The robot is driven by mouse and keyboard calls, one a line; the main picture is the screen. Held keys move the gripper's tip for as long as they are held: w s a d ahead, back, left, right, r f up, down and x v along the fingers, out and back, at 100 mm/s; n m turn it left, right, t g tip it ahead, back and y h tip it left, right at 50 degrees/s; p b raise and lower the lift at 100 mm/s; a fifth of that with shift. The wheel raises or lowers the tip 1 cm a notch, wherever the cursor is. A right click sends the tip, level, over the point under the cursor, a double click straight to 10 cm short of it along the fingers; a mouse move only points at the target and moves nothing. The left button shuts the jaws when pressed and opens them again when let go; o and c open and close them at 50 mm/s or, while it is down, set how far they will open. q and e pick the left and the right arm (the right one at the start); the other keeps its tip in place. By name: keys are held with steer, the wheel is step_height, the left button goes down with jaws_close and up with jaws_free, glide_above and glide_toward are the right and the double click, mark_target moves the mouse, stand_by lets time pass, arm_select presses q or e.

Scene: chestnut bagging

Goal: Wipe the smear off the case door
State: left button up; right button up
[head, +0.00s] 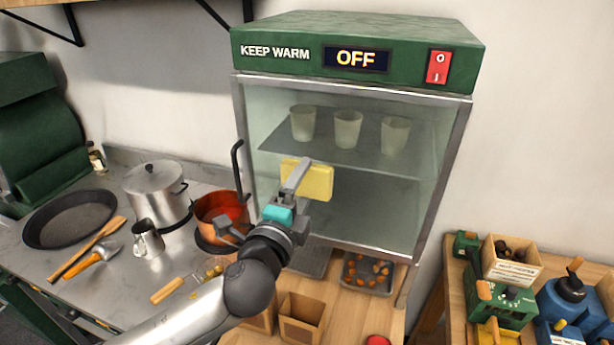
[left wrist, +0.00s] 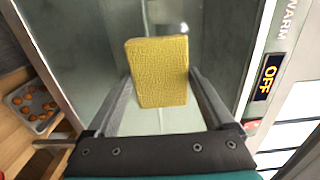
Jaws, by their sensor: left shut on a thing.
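The keep-warm case is a green-topped cabinet with a glass door (head: 400,210) in a metal frame; the door looks closed. A yellow sponge (head: 318,184) is in front of the glass, and it also shows in the left wrist view (left wrist: 160,72). My left gripper (head: 296,180) is shut on the sponge, which is at or very near the door pane; I cannot tell if it touches. A faint pale streak (left wrist: 160,119) shows on the glass below the sponge in the left wrist view. No clear smear shows in the head view. My right gripper is not in view.
The case display (head: 357,59) reads OFF, beside a red switch (head: 438,67). Cups stand on the shelf inside. A door handle (head: 238,172), copper pot (head: 219,213) and steel pot (head: 157,194) are to the left. A chestnut tray (head: 367,274) lies below the case.

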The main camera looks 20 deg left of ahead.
arm_select(q)
steer(key=shift+s, duration=0.95)
steer(key=shift+s, duration=0.1)
steer(key=shift+s+a, duration=0.1)
steer(key=shift+s, duration=1.3)
steer(key=shift+f, duration=0.1)
